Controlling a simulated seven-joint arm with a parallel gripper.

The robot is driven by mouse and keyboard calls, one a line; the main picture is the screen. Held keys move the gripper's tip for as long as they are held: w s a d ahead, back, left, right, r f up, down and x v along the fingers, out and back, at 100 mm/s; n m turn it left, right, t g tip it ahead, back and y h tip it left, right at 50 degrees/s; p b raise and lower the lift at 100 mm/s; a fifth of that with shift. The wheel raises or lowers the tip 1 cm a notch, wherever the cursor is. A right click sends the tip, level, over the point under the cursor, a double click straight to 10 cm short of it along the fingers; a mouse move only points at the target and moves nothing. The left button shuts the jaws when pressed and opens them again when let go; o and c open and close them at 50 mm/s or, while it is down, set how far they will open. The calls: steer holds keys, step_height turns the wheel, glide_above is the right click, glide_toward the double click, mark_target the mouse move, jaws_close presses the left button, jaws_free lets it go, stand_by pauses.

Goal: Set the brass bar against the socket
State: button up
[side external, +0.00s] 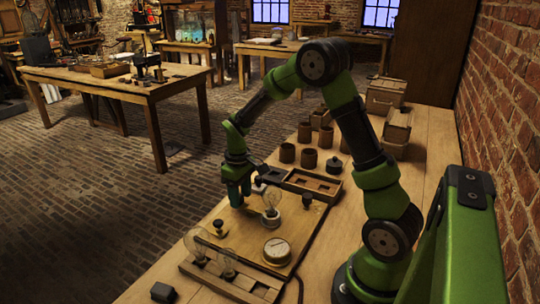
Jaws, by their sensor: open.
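A clear glass bulb (271,198) stands upright on the board to the right of my gripper, in a small pale socket (271,219). I cannot make out the brass bar; it may be too small or hidden by the fingers.
A round dial gauge (277,250) and dark knobs (218,227) sit on the board. A compartment tray (312,184) lies behind; another tray (228,278) with glass bulbs lies in front. Several brown jars (308,158) and wooden boxes (386,95) stand farther back. A brick wall bounds the right.

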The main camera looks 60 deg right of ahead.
step_height(320, 180, up, 17)
stand_by(0.5)
steer(key=s+a+r+m+t+y, duration=0.2)
steer(key=s+a+m+t, duration=0.2)
steer(key=s+a, duration=1)
steer(key=s+t, duration=0.2)
steer(key=t, duration=0.1)
steer(key=shift+a+r, duration=0.15)
steer(key=shift+r, duration=0.1)
steer(key=shift+o, duration=0.2)
steer(key=shift+s, duration=0.1)
